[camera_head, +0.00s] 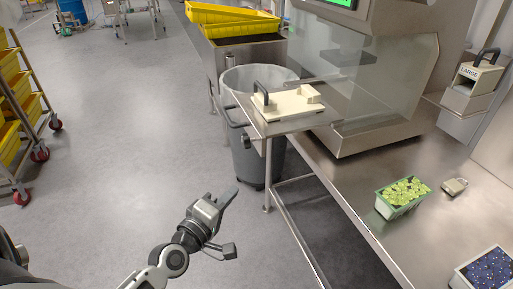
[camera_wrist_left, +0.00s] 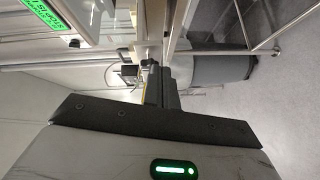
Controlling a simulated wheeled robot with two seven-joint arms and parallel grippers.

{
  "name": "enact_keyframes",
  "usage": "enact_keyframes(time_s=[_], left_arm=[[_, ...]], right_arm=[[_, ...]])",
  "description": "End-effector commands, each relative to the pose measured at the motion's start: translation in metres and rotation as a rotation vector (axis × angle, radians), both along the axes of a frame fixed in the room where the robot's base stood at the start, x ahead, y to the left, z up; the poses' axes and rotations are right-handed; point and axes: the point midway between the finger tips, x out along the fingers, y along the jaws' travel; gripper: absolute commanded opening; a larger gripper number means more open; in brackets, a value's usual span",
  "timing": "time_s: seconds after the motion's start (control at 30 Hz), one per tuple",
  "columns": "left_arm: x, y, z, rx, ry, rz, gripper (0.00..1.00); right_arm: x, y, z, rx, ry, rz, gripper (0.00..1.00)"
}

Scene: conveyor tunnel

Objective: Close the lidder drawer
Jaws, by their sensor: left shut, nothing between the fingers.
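The lidder (camera_head: 385,75) is a large metal machine with a clear front panel, on a steel bench. Its drawer (camera_head: 290,127) sticks out to the left, over the edge of the bench. A cream block (camera_head: 292,102) with a black handle (camera_head: 261,92) sits on the drawer, and a dark handle (camera_head: 236,117) shows at the drawer's left end. My left gripper (camera_head: 229,196) is shut and empty, below and nearer than the drawer, apart from it. The left wrist view shows its fingers (camera_wrist_left: 160,84) pointing away, partly covering what lies ahead. My right gripper is out of view.
A grey bin (camera_head: 257,160) with a liner stands under the drawer. A green punnet (camera_head: 402,196), a small beige item (camera_head: 455,186) and a blue-filled tray (camera_head: 490,270) lie on the bench (camera_head: 345,182). A yellow-crate rack (camera_head: 20,110) stands left. The floor between is clear.

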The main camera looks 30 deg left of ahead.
Motion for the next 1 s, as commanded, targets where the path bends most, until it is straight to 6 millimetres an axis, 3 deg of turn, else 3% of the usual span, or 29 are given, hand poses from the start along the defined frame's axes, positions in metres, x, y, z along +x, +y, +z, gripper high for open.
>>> enact_keyframes(time_s=[0.1, 0.23, 0.37, 0.73, 1.0], left_arm=[[0.011, 0.03, 0.016, -0.174, -0.056, 0.088, 0.0], [0.02, 0.04, 0.021, -0.237, -0.077, 0.117, 0.0], [0.039, 0.042, 0.022, -0.237, -0.079, 0.117, 0.0], [0.117, 0.047, 0.02, -0.232, -0.077, 0.114, 0.0], [0.139, 0.023, 0.019, -0.233, -0.073, 0.114, 0.0]], right_arm=[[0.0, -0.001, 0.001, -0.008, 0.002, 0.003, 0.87], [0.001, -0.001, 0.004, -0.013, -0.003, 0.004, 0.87], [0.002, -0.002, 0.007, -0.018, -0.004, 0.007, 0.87], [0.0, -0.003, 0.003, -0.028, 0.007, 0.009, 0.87], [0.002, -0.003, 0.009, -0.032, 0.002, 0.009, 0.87]])
